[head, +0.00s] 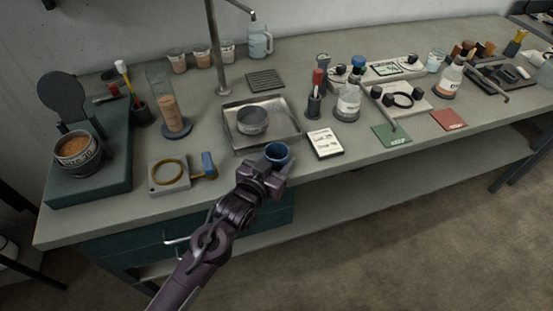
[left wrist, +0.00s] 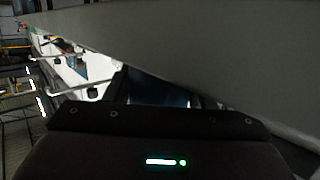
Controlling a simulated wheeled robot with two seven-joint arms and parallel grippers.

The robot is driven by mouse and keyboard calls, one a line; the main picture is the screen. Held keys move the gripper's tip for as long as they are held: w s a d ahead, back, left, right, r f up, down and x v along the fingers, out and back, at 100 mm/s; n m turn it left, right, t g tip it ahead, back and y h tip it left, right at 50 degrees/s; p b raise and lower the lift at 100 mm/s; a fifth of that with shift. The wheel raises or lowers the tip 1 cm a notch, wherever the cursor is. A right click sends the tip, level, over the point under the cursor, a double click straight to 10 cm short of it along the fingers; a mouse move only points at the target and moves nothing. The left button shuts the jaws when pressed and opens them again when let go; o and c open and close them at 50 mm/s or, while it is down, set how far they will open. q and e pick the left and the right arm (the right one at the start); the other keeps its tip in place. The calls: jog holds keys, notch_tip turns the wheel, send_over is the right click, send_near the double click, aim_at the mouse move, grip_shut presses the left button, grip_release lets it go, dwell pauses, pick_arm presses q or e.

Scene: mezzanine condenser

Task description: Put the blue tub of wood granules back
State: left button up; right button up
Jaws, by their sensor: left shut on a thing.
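My left gripper (head: 266,176) is shut on a small blue tub (head: 278,153) at the front edge of the bench. The tub's open top faces up and its inside looks blue; I cannot make out any granules in it. I cannot tell whether its base touches the bench. In the left wrist view a dark bluish surface (left wrist: 158,91) shows between my fingers, probably the tub. Several clear tubs with brownish contents (head: 178,61) stand in a row at the back. My right gripper is not in view.
A metal tray (head: 232,140) with a round pan lies just behind the blue tub. A white label card (head: 325,145) is to its right, and a grey block with a brass ring (head: 168,184) to its left. A thin upright post (head: 215,45) stands behind the tray.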

pick_arm(q)
jog(key=shift+f, duration=0.15)
jog(key=o, duration=1)
jog(key=shift+s, duration=0.15)
jog(key=b+v, duration=0.1)
jog(key=v, duration=1)
jog(key=shift+s+a, duration=0.2)
jog(key=shift+s, duration=0.1)
